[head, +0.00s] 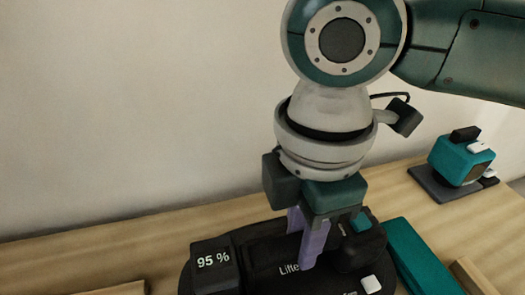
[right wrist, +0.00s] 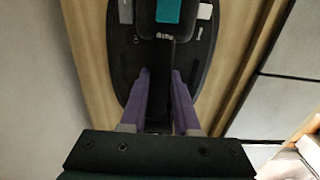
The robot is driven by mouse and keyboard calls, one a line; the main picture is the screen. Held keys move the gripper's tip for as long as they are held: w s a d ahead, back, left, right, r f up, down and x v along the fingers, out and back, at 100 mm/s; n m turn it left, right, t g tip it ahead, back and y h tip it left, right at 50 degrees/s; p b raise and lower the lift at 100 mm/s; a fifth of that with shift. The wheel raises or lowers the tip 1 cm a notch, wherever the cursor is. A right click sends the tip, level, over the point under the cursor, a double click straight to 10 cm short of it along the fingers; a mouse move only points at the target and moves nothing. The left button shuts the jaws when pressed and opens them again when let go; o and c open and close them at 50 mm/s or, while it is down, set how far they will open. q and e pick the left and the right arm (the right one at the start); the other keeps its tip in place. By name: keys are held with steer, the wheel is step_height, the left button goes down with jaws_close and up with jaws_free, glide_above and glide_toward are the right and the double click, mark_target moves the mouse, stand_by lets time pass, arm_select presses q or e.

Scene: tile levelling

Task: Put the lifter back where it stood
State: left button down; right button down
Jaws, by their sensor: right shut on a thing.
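My right gripper (head: 306,245) comes down from above with its purple fingers shut on the dark lifter (head: 358,247). In the right wrist view the fingers (right wrist: 161,80) stand on either side of the lifter's black bar (right wrist: 158,50), which has a teal patch (right wrist: 168,11). The lifter is at the black rounded stand (head: 245,285), which carries a partly hidden "Lifte…" label and a "95 %" display (head: 213,260). The fingers hide part of both. I cannot tell whether the lifter rests fully on the stand. My left gripper is not in view.
A teal bar (head: 422,258) lies right of the stand. A teal device on a dark plate (head: 440,185) stands at the back right. Wooden pieces show at the lower left (head: 115,289) and lower right (head: 472,276). A plain wall (head: 130,110) rises behind the wooden table (head: 150,235).

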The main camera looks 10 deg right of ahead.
steer(key=shift+w+f+p, duration=0.1)
steer(key=shift+f+p, duration=0.15)
steer(key=shift+p, duration=0.35)
stand_by(0.9)
steer(key=shift+f, duration=0.5)
stand_by(0.8)
steer(key=c, duration=0.8)
jaws_free()
steer(key=shift+c, duration=0.2)
steer(key=shift+o, duration=1.4)
steer(key=shift+f, duration=0.1)
